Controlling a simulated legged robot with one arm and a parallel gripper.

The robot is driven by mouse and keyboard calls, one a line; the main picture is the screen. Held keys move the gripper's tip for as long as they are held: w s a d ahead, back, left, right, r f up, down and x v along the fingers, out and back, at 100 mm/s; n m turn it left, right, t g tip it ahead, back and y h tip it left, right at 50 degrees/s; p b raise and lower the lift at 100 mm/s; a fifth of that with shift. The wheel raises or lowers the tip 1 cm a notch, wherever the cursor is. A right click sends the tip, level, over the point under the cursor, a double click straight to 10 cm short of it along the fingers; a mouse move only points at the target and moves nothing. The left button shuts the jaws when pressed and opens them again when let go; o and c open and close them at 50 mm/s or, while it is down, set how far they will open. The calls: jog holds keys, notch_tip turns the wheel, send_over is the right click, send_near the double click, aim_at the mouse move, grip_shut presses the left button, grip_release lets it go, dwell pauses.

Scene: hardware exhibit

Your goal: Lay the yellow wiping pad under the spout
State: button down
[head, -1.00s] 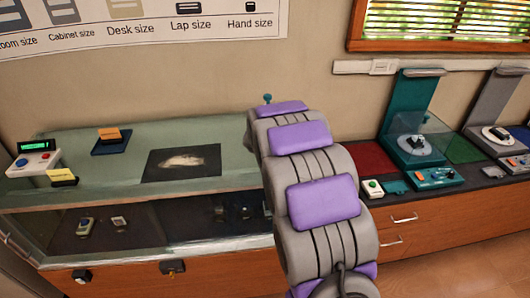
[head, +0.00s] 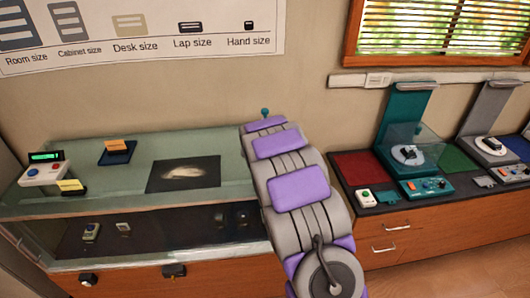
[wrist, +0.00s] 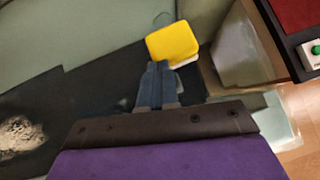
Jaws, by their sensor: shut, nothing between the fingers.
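The yellow wiping pad (wrist: 172,42) shows in the wrist view as a yellow rounded block with a pale lower edge, just beyond my fingertips. My gripper (wrist: 157,72) is shut and empty, its blue-grey fingers pointing at the pad's near side. I cannot tell whether they touch it. In the head view my arm hides the pad and gripper. No spout can be made out for certain; a small teal knob (head: 265,112) sticks up behind the top of my arm.
A counter with teal (head: 405,130) and grey stands is on the right.

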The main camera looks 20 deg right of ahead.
jog(key=w+p, duration=0.1)
jog(key=p, duration=0.2)
jog(key=shift+w+d, duration=0.2)
jog(key=shift+d, duration=0.2)
jog(key=w+p, duration=0.1)
jog(key=p, duration=0.1)
jog(key=w+p, duration=0.1)
jog(key=p, duration=0.1)
jog(key=shift+w+d, duration=0.2)
jog(key=shift+d, duration=0.2)
jog(key=shift+w+d+f+p, duration=0.2)
jog(key=shift+w+p, duration=0.15)
jog(key=shift+p, duration=0.25)
jog(key=shift+f, duration=0.1)
